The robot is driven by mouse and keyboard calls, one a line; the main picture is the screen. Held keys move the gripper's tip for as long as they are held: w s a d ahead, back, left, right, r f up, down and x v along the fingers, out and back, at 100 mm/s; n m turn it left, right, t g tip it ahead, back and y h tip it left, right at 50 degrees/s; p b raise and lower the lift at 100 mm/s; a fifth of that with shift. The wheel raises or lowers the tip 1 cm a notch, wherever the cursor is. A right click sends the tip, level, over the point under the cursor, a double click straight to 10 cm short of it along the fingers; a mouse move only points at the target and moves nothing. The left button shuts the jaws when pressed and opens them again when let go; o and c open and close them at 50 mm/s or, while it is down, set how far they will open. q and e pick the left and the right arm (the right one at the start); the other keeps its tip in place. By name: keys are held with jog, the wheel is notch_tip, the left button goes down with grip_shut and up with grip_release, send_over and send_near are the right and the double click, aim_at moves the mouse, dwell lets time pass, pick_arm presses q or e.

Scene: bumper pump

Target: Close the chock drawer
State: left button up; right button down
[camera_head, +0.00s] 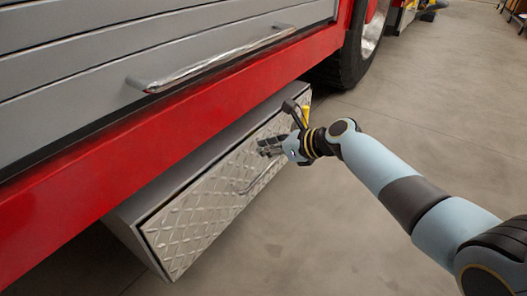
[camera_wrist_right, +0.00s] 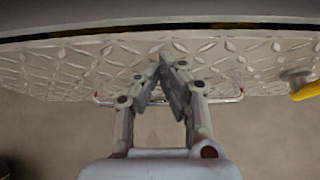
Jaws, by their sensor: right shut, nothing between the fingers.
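The chock drawer (camera_head: 205,212) is a box with a diamond-plate front under the red side of the truck. Its front sits close to its housing, with a dark gap along the top edge; I cannot tell whether it is fully shut. In the right wrist view the diamond-plate front (camera_wrist_right: 70,65) spans the top, with a thin bar handle (camera_wrist_right: 232,99) below it. My right gripper (camera_head: 265,147) is shut and empty, in front of the drawer's right half. In the wrist view its fingertips (camera_wrist_right: 167,60) overlap the plate; contact is unclear. My left gripper is out of view.
A dark and yellow latch-like part (camera_head: 303,115) is at the drawer's right end, close to my right wrist. Above are the red truck body (camera_head: 150,135) and a grey shutter with a chrome bar (camera_head: 220,60). A tire (camera_head: 345,60) stands beyond.

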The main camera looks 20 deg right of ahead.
aim_at(252, 143)
jog(key=shift+w+a, duration=0.25)
jog(key=shift+w+a+r, duration=0.1)
jog(key=shift+w+r, duration=0.05)
jog(key=shift+w, duration=0.05)
jog(key=shift+w+a+r+p, duration=0.1)
jog(key=shift+w+a+p, duration=0.2)
jog(key=shift+w+a, duration=0.4)
jog(key=shift+w, duration=0.25)
jog(key=shift+s, duration=0.1)
